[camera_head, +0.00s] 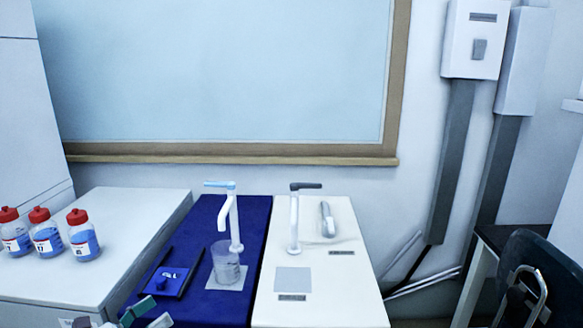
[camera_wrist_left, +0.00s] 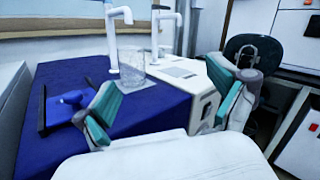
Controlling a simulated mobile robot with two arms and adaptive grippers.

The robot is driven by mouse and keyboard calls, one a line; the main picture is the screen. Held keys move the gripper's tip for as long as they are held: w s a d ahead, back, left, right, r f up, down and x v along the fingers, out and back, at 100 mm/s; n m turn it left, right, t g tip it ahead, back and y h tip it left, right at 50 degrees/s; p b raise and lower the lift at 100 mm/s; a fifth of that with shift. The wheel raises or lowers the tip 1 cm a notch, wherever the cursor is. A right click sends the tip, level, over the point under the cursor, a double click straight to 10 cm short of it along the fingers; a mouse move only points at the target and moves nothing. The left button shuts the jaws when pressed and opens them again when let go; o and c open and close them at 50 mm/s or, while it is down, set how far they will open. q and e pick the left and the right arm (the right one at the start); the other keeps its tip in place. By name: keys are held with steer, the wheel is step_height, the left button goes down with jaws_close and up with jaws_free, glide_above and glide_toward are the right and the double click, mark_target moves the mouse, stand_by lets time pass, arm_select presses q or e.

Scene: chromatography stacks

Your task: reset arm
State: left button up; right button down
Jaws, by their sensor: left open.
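My left gripper (camera_head: 147,316) shows only in part at the bottom edge of the head view, in front of the blue bench. In the left wrist view its two teal-padded fingers (camera_wrist_left: 163,82) are spread wide apart with nothing between them touching the pads. A clear glass beaker (camera_head: 225,264) stands upright on a pale square under the white spout on the blue bench. It also shows in the left wrist view (camera_wrist_left: 132,70), beyond the fingers and apart from them. My right gripper is in neither view.
A dark tray (camera_head: 180,290) with a blue piece lies left of the beaker. Several items line the benches: red-capped bottles (camera_head: 46,238) at left, white spouts (camera_head: 231,220) behind, and a pale bench (camera_head: 330,308) at right. A dark chair (camera_head: 520,265) stands far right.

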arm_select(q)
steer(key=s+a+f+n+g+y, duration=0.1)
steer(key=s+f+n+y, duration=0.55)
steer(key=n, duration=0.95)
steer(key=s+a+f+n+g+y, duration=0.1)
steer(key=s+f+n+y, duration=0.2)
steer(key=f+n+y, duration=0.95)
steer(key=s+d+f+n+g+h, duration=0.1)
steer(key=s+d+n+g+h, duration=0.3)
steer(key=s, duration=0.5)
steer(key=s+d+f+n+g+h, duration=0.1)
steer(key=s+d+n+g+h, duration=0.1)
steer(key=s+d+n+g, duration=0.45)
steer(key=s+a+f+p, duration=0.1)
steer(key=s+f, duration=0.1)
steer(key=f, duration=1)
steer(key=s+a+f+p, duration=0.1)
steer(key=s+a+f, duration=0.1)
steer(key=f, duration=0.9)
steer(key=s+a+f+p, duration=0.2)
steer(key=s+f, duration=1.3)
steer(key=s, duration=0.1)
steer(key=shift+s+a+g+y, duration=0.2)
steer(key=shift+a+g+y, duration=0.1)
steer(key=shift+g, duration=0.15)
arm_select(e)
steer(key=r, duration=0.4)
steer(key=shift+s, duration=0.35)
